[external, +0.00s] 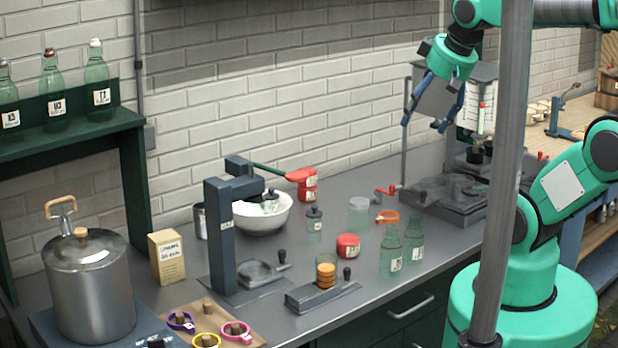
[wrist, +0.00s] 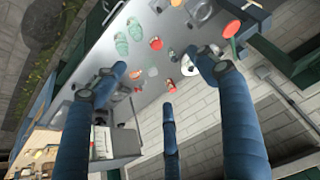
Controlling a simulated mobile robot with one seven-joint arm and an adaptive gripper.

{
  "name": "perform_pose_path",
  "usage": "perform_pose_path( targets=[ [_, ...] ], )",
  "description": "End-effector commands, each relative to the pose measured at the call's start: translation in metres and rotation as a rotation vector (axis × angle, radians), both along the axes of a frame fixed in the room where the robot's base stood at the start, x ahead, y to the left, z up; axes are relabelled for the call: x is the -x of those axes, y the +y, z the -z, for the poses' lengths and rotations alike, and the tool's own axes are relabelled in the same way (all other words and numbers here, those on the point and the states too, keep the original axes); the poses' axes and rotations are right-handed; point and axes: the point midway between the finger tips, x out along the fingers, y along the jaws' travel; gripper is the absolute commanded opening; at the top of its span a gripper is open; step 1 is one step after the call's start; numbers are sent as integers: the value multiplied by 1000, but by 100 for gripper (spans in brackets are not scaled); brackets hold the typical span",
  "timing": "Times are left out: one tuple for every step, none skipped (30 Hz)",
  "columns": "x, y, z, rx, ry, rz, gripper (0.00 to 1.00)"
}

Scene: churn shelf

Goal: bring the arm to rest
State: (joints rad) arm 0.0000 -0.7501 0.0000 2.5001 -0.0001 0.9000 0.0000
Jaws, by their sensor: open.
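My gripper (external: 438,108) hangs in the air above the back right of the counter, in front of the brick wall. Its blue fingers are spread apart with nothing between them. In the wrist view my gripper (wrist: 160,85) shows as several blue fingers, apart and empty, with the counter far below. My green arm (external: 570,190) stands at the right, partly behind a grey post.
The grey post (external: 505,150) crosses the right side in the external view. Below are glass bottles (external: 391,250), a red-lidded jar (external: 348,246), a white bowl (external: 262,214) and a dark press (external: 222,235). A grey stand (external: 445,95) is close behind my gripper.

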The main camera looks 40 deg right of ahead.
Motion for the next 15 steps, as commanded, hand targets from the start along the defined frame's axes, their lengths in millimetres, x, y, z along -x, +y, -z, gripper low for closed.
perform_pose_path(
  targets=[
    [0, 0, 14, 0, 0, 0, 72],
    [0, 0, 19, 0, 0, 0, 72],
    [0, 0, 25, 0, 0, 0, 72],
    [0, 0, 30, 0, 0, 0, 72],
    [0, 0, 35, 0, 0, 0, 72],
    [0, 0, 40, 0, 0, 0, 72],
    [0, 0, 44, 0, 0, 0, 72],
    [0, 0, 48, 0, 0, 0, 72],
    [0, 0, 52, 0, 0, 0, 72],
    [0, 0, 55, 0, 0, 0, 72],
    [0, 0, 57, 0, 0, 0, 72],
    [0, 0, 60, 0, 0, 0, 72],
    [0, 0, 61, 0, 0, 0, 72],
    [0, 0, 62, 0, 0, 0, 72],
    [0, 0, 63, 0, 0, 0, 72]
  ],
)
